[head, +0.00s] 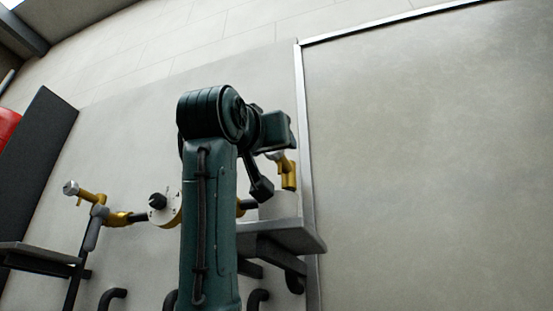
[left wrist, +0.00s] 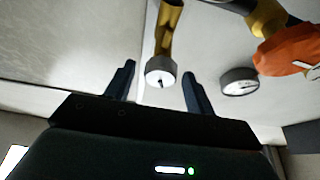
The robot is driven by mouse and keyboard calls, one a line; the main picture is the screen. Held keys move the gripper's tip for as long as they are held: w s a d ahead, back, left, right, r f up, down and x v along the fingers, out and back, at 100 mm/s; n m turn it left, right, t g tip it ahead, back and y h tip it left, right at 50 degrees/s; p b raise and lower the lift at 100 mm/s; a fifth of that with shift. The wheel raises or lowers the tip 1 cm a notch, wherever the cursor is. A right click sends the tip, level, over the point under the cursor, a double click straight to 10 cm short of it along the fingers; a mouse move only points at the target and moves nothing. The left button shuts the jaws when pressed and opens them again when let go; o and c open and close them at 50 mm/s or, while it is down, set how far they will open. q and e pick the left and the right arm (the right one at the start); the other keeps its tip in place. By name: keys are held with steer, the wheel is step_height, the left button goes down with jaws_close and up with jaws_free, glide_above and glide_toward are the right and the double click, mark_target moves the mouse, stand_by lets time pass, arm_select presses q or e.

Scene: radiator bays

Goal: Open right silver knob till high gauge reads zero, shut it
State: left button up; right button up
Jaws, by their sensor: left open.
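The right silver knob (left wrist: 160,72) shows in the left wrist view at the end of a brass stem, with a dark mark on its face. My left gripper (left wrist: 158,68) is open, with one finger on each side of the knob in the picture and visible gaps beside it. I cannot tell the depth between them. A gauge (left wrist: 240,81) with a white face and dark needle is right of the knob; its reading is too small to tell. In the head view my arm hides most of this area; part of a brass fitting (head: 289,172) shows. My right gripper is not in view.
In the head view, another silver knob (head: 70,187) on a brass valve is at left, near a white disc with a black knob (head: 157,201). A grey shelf (head: 285,236) juts out below the right fitting. An orange part (left wrist: 288,50) is beside the gauge. The right wall is bare.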

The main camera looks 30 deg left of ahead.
arm_select(q)
steer(key=p+x, duration=0.1)
steer(key=x, duration=0.1)
steer(key=shift+w+a+r, duration=0.15)
steer(key=shift+w+r, duration=0.1)
steer(key=shift+w, duration=0.35)
steer(key=shift+w+a, duration=0.1)
steer(key=shift+w, duration=0.15)
steer(key=shift+c, duration=0.4)
steer(key=c, duration=0.8)
steer(key=shift+c, duration=0.3)
